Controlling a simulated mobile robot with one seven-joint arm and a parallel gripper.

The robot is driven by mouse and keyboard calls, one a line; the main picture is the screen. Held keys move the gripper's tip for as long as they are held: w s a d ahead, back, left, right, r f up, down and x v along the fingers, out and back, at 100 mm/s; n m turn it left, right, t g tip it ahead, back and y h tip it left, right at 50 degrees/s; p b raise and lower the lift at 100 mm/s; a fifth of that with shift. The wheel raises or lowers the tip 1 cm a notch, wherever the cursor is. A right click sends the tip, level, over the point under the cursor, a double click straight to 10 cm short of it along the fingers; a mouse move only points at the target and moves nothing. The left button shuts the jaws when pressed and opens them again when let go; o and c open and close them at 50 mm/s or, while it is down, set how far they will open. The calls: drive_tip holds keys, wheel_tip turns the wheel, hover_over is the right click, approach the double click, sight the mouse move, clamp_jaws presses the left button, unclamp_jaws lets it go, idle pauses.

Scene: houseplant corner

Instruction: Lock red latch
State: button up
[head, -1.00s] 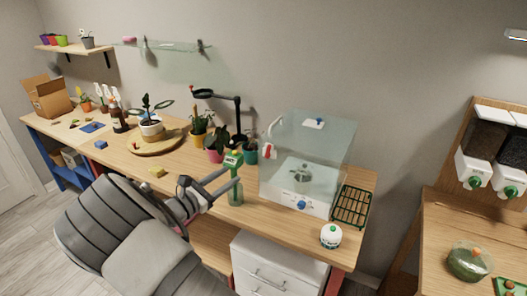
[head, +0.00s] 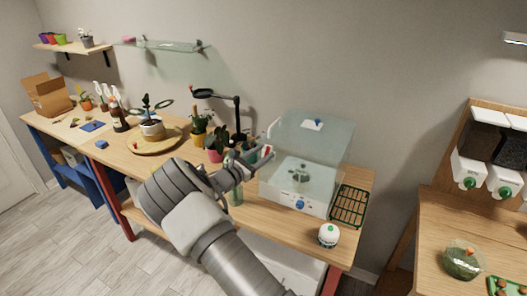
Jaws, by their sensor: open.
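The clear glass terrarium box (head: 318,150) stands on a white base on the wooden bench. The red latch (head: 267,151) is a small red piece at the box's left side, beside a white handle (head: 273,128). It is partly hidden by my gripper, and I cannot tell its position. My gripper (head: 258,154) is open, with its fingers right at the latch. I cannot tell whether they touch it.
Potted plants (head: 215,148) stand close to the left of my gripper. A green bottle (head: 236,194) is below it, partly hidden. A black lamp (head: 238,115) stands behind.

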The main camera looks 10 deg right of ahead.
drive_tip(key=shift+w+d, duration=0.3)
drive_tip(key=shift+c, duration=0.3)
clamp_jaws()
drive_tip(key=shift+w+a+n+t+b, duration=0.2)
drive_tip(key=shift+n+b, duration=0.1)
drive_tip(key=shift+n, duration=0.45)
drive_tip(key=shift+w+a+n+t+b, duration=0.1)
drive_tip(key=shift+a+n+b, duration=0.15)
drive_tip(key=shift+n, duration=0.5)
drive_tip(key=shift+o, duration=0.3)
unclamp_jaws()
